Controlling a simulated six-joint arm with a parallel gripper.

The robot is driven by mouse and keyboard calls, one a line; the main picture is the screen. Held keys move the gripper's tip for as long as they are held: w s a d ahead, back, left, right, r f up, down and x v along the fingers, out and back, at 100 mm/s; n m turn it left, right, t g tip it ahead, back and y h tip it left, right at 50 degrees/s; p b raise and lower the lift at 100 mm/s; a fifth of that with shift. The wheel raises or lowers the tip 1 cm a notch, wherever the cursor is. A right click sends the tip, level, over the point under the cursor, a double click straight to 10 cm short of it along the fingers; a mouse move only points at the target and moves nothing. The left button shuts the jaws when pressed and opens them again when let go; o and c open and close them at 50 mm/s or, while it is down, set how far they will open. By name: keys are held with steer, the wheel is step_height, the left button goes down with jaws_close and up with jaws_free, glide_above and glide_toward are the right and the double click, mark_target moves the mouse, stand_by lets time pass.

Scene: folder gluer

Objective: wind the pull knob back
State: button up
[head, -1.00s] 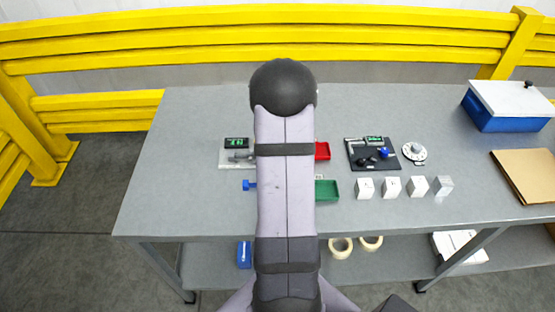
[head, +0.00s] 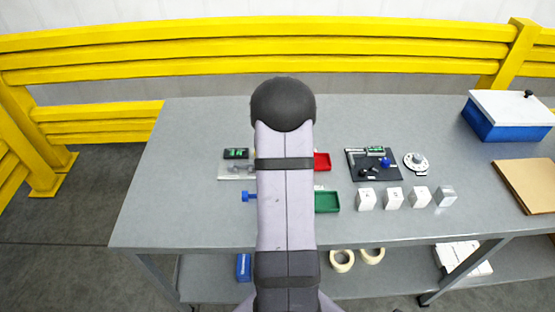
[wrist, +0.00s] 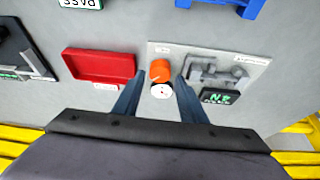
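In the wrist view an orange knob (wrist: 160,70) with a white, marked end face stands on a light grey plate (wrist: 215,58). My gripper (wrist: 157,80) has its two blue-grey fingers spread, one on each side of the knob. Gaps show between the knob and both fingers, so it looks open and not clamped. The plate also holds a grey clamp-like fitting (wrist: 215,75) and a small black display with green characters (wrist: 219,96). In the head view my arm hides the knob and gripper; the plate (head: 230,172) shows partly at its left.
A red tray (wrist: 100,65) lies left of the plate in the wrist view. In the head view, a green tray (head: 327,202), a black fixture board (head: 374,172), a round dial (head: 416,162) and several white blocks (head: 393,198) are right of my arm. The table's left part is clear.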

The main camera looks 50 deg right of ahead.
steer(key=shift+p+x, duration=0.45)
steer(key=shift+x, duration=1.35)
steer(key=shift+c, duration=0.3)
steer(key=c, duration=0.7)
